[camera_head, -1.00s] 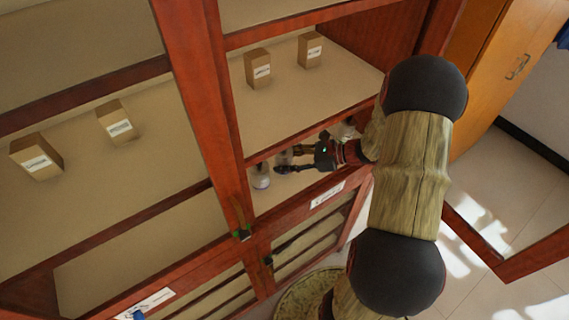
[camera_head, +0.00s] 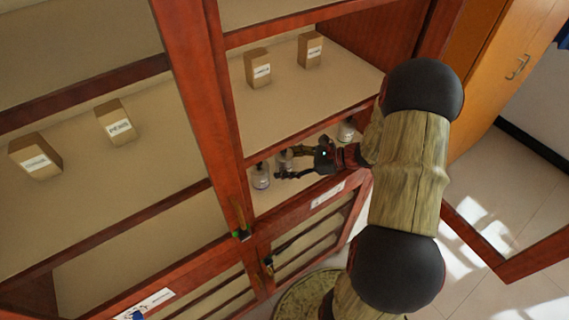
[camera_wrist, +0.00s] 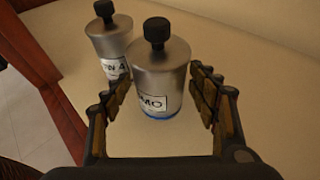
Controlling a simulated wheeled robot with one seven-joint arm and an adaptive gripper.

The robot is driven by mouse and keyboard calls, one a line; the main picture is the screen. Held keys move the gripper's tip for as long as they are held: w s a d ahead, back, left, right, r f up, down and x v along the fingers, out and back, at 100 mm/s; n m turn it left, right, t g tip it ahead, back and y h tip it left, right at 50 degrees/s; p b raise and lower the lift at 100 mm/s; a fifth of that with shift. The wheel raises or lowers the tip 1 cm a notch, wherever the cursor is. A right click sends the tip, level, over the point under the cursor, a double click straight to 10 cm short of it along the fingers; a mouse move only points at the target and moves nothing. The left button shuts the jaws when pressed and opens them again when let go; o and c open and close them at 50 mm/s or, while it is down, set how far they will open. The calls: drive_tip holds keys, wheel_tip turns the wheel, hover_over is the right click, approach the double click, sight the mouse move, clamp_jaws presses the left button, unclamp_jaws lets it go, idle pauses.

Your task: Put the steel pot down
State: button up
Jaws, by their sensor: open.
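A steel pot (camera_wrist: 158,80) with a black knob, a white label and a blue band at its base is upright between the fingers of my gripper (camera_wrist: 161,88) in the wrist view. The fingers are open, with a gap on each side of the pot. It appears to stand on the shelf. In the head view the pot (camera_head: 284,160) is partly hidden by my gripper (camera_head: 279,162), inside the lower right shelf bay.
A second steel pot (camera_wrist: 110,42) stands close by at the left in the wrist view; it also shows in the head view (camera_head: 261,177). A third pot (camera_head: 346,131) stands right of my gripper. The shelf above (camera_head: 300,92) holds two cartons. Red wooden frame edges surround the bay.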

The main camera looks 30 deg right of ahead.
drive_tip(key=shift+r, duration=0.25)
drive_tip(key=p+v, duration=0.1)
drive_tip(key=v, duration=1.1)
drive_tip(key=shift+f, duration=0.1)
